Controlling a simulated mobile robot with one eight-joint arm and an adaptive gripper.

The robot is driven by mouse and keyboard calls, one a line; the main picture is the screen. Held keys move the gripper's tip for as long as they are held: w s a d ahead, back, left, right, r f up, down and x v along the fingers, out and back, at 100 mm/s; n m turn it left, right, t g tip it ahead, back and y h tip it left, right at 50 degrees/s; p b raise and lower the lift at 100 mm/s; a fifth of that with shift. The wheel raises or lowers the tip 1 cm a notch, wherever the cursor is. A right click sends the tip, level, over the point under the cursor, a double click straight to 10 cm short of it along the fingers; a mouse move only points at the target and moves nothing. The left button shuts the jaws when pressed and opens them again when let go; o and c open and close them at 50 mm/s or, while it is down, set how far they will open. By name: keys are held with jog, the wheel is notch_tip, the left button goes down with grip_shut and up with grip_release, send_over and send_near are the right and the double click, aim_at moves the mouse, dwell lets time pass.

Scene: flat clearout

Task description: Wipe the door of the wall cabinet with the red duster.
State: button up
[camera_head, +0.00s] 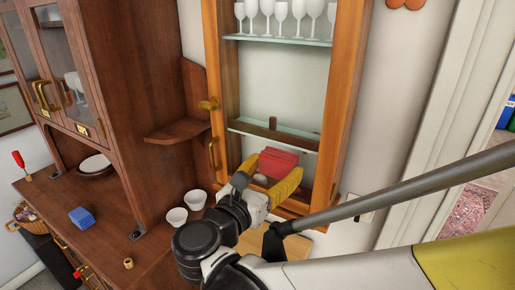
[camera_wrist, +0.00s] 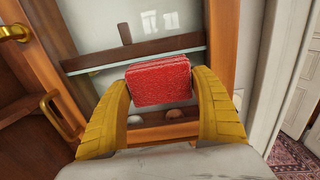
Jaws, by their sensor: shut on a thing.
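My gripper (camera_head: 268,176) has yellow fingers and is shut on the red duster (camera_head: 279,162), a small block with a textured face. In the wrist view the duster (camera_wrist: 160,82) sits between the two fingertips. The wall cabinet (camera_head: 216,60) has a wooden frame. Its door (camera_wrist: 140,50) shows a glass pane in a wooden frame, with brass handles at the left. The duster is in front of the lower part of the pane; I cannot tell whether it touches it. My gripper hides part of the cabinet's lower frame.
Several glasses (camera_head: 283,12) stand on a glass shelf in the cabinet. At the left is a wooden hutch (camera_head: 120,80) with a side shelf. A doorway is at the right.

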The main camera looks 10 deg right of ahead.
aim_at(252, 150)
jog(key=shift+w+a+b, duration=0.25)
jog(key=shift+w+a, duration=0.6)
jog(key=shift+a, duration=0.25)
jog(key=shift+w+a+b, duration=0.2)
jog(key=shift+w+a, duration=0.65)
jog(key=shift+a, duration=0.3)
jog(key=shift+w+a+b, duration=0.25)
jog(key=shift+w+a, duration=0.6)
jog(key=shift+a, duration=0.25)
jog(key=v, duration=0.6)
jog(key=shift+s, duration=0.1)
jog(key=v, duration=0.3)
jog(key=shift+a+f, duration=0.1)
jog(key=shift+f, duration=0.05)
